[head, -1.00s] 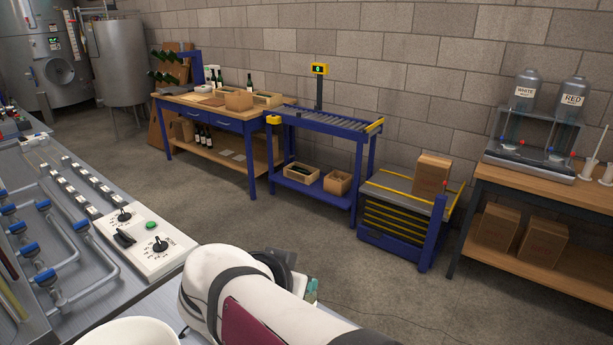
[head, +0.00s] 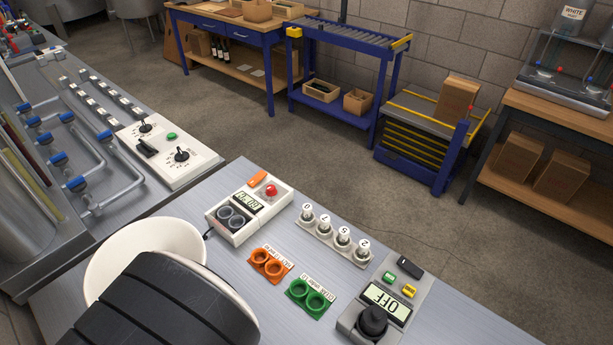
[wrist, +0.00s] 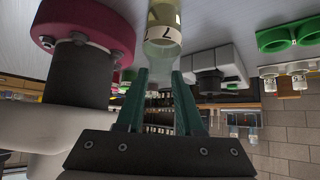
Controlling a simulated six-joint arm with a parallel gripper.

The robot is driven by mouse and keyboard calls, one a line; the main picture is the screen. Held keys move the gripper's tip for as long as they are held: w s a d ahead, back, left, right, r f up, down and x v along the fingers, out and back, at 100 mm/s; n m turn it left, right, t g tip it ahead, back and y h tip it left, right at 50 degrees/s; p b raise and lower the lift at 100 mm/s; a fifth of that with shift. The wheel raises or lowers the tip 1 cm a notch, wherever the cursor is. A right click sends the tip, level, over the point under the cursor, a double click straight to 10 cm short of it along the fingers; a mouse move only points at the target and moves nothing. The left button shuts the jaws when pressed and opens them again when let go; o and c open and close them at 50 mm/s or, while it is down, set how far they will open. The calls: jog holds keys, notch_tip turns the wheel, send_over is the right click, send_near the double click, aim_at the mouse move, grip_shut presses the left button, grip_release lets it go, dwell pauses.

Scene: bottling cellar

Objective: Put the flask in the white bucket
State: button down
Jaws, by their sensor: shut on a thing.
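The flask (wrist: 163,30), clear with yellowish contents and a dark mark like a 7 on a pale label, shows at the top of the wrist view. My gripper (wrist: 159,82) is shut on its narrower end, between two green fingers. The flask is hidden in the head view. The white bucket (head: 128,238) stands on the bench at the lower left of the head view. The dark end of my arm covers its front right part, so most of its inside is hidden. I cannot tell whether the flask is over the bucket.
On the grey bench (head: 225,268), right of the bucket, are a meter with a red button (head: 238,212), orange rings (head: 270,263), green rings (head: 310,297), a row of numbered pieces (head: 333,234) and a device reading OFF (head: 384,302). A control panel (head: 165,150) lies behind the bucket.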

jog(key=shift+f, duration=0.3)
jog(key=c, duration=0.5)
grip_release()
jog(key=shift+c, duration=0.2)
